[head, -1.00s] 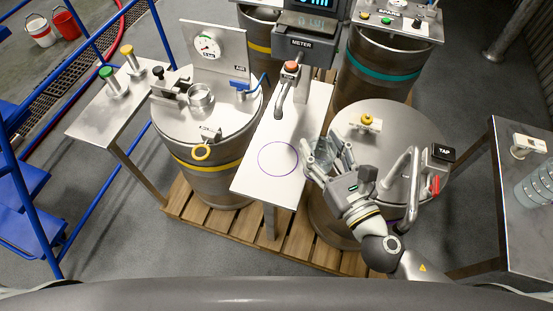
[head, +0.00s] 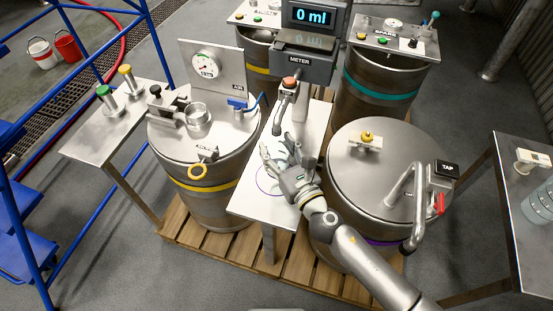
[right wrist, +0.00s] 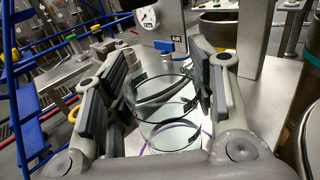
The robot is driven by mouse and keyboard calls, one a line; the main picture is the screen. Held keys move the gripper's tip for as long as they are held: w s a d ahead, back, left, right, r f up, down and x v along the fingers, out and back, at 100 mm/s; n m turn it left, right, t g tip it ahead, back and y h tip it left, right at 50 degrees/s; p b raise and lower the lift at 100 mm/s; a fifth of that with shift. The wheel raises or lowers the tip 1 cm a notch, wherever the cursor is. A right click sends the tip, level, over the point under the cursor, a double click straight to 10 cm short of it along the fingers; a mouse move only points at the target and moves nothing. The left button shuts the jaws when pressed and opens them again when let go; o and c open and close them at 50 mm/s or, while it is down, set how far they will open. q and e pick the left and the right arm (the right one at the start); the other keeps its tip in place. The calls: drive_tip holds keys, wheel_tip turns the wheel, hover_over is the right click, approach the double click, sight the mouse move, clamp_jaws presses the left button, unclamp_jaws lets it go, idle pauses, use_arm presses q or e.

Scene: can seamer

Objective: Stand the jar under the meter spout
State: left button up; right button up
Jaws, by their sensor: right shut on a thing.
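The clear glass jar (right wrist: 165,112) stands upright between the fingers of my right gripper (right wrist: 160,95) in the right wrist view. My right gripper (head: 278,160) is shut on it in the head view, where the fingers hide most of the jar. The jar is over the far part of the purple ring (head: 262,186) marked on the white bench (head: 255,207). I cannot tell whether its base touches the bench. The meter (head: 303,65) reads 0 ml, and its spout (head: 277,128) hangs just beyond the gripper. My left gripper is not in view.
A yellow-banded drum (head: 215,180) with a gauge stands left of the bench. A drum with a TAP fitting (head: 385,150) stands close on the right. A steel side table (head: 520,190) is at far right. The bench's near end is clear.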

sight(273, 151)
drive_tip(key=shift+w+a+f+b, duration=0.1)
drive_tip(key=shift+w+f+b, duration=0.05)
drive_tip(key=shift+f+b, duration=0.7)
drive_tip(key=shift+w+a+f+b, duration=0.15)
drive_tip(key=shift+f+b, duration=0.35)
drive_tip(key=shift+f, duration=0.5)
drive_tip(key=shift+d, duration=0.1)
drive_tip(key=shift+f, duration=0.25)
drive_tip(key=o, duration=1.4)
drive_tip(key=shift+r, duration=0.1)
drive_tip(key=shift+o, duration=0.2)
